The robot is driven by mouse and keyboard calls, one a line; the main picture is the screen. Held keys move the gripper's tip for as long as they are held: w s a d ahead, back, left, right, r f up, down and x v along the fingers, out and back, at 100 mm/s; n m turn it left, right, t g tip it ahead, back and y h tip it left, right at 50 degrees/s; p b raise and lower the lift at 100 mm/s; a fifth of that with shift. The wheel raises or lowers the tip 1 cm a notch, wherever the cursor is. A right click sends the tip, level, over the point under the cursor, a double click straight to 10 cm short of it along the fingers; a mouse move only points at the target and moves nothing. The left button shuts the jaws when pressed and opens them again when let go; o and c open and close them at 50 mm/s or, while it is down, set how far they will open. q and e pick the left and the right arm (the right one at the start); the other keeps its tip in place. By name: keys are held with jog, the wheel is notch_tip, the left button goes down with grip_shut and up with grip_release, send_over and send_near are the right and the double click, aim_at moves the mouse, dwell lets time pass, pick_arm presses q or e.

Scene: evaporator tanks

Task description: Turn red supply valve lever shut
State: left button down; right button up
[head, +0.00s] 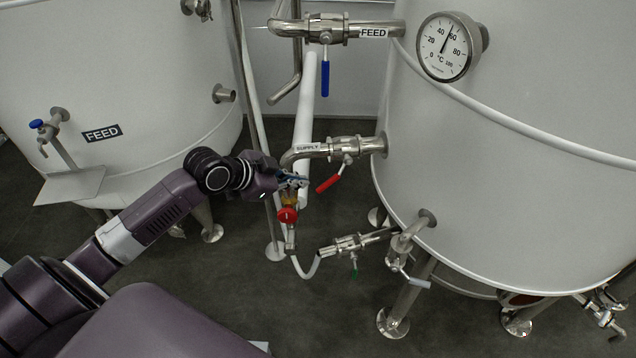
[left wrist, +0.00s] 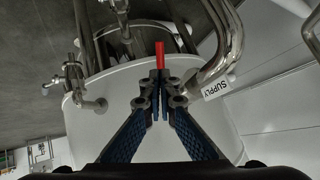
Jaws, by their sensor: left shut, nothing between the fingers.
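The red supply valve lever (head: 329,184) hangs from the steel valve on the pipe labelled SUPPLY (head: 312,148). It slants down and to the left from the valve, at an angle to the pipe. My left gripper (head: 302,181) is just left of the lever's free end, with its fingers together and nothing held. In the left wrist view the red lever (left wrist: 160,52) shows straight beyond the closed fingertips (left wrist: 160,82). I cannot tell whether they touch it. The SUPPLY label (left wrist: 217,88) is at the right there. My right gripper is not seen.
A blue lever (head: 325,79) hangs below the FEED pipe above. A round red part (head: 288,215) sits on the vertical pipe below my gripper. A green-handled valve (head: 354,271) is lower down. The large white tank (head: 500,180) fills the right side.

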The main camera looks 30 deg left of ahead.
aim_at(325, 188)
pick_arm(q)
jog(key=x, duration=0.7)
jog(key=shift+w+p, duration=0.1)
jog(key=shift+p, duration=0.2)
jog(key=shift+w+d+f, duration=0.15)
jog(key=shift+w+f, duration=0.25)
jog(key=shift+f, duration=0.1)
jog(key=shift+d+f, duration=0.2)
jog(key=shift+f, duration=0.2)
jog(key=shift+w+d+f, duration=0.1)
jog(key=shift+w+f, duration=0.05)
jog(key=shift+f, duration=0.15)
jog(key=shift+w+d+f+b, duration=0.4)
jog(key=shift+w+d+f, duration=0.25)
jog(key=shift+d+f, duration=0.25)
jog(key=shift+w+d+f+b, duration=0.4)
jog(key=shift+w+d+f, duration=0.3)
jog(key=shift+d+f, duration=0.25)
jog(key=shift+d, duration=0.1)
jog(key=shift+r, duration=0.15)
